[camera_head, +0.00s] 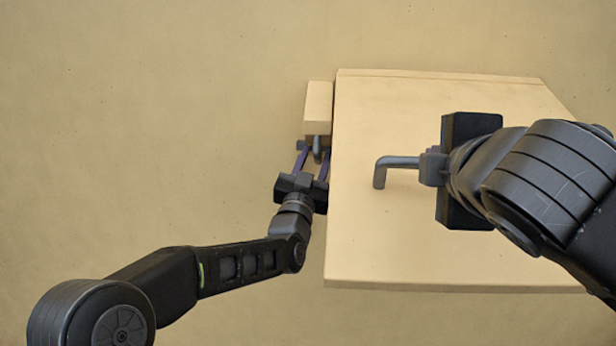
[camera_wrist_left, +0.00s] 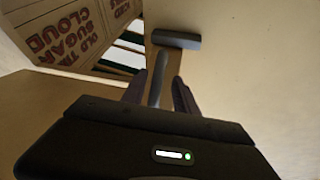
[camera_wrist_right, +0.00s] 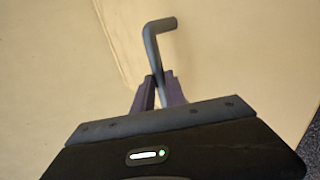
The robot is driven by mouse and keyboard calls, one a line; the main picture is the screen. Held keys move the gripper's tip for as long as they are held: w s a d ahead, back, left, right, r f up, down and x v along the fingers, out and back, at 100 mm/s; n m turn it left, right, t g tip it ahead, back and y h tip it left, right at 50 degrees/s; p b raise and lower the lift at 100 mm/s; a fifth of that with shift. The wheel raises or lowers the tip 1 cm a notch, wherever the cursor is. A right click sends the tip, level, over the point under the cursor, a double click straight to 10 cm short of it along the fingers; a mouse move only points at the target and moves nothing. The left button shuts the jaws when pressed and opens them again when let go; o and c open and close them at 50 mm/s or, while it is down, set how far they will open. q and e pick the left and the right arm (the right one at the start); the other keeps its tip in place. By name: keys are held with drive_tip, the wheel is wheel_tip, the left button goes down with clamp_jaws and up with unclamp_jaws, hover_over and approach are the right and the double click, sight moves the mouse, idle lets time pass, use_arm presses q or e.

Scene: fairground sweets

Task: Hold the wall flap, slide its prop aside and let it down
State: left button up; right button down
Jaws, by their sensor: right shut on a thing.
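The wall flap (camera_head: 400,240) is a pale board standing out from the wall, its far edge along the wall. My right gripper (camera_head: 424,168) is shut on the flap's grey bent handle (camera_head: 380,176). The right wrist view shows the fingers (camera_wrist_right: 159,92) closed on the handle's bar (camera_wrist_right: 152,45). At the flap's left edge is a pale block (camera_head: 318,100), seemingly the prop, with a grey handle (camera_head: 317,147). My left gripper (camera_head: 312,160) is open, its fingers either side of that handle. The left wrist view shows the handle's bar (camera_wrist_left: 159,70) between the parted fingers (camera_wrist_left: 157,98).
The plain wall (camera_head: 150,120) is clear to the left of the flap. In the left wrist view, boxes with red lettering (camera_wrist_left: 70,35) stand at the upper left, beyond a pale board edge. My right forearm covers the flap's right side.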

use_arm(q)
drive_tip(key=v, duration=1.1)
drive_tip(key=shift+s, duration=0.25)
use_arm(e)
drive_tip(key=shift+r, duration=0.15)
use_arm(q)
drive_tip(key=shift+a+f, duration=0.15)
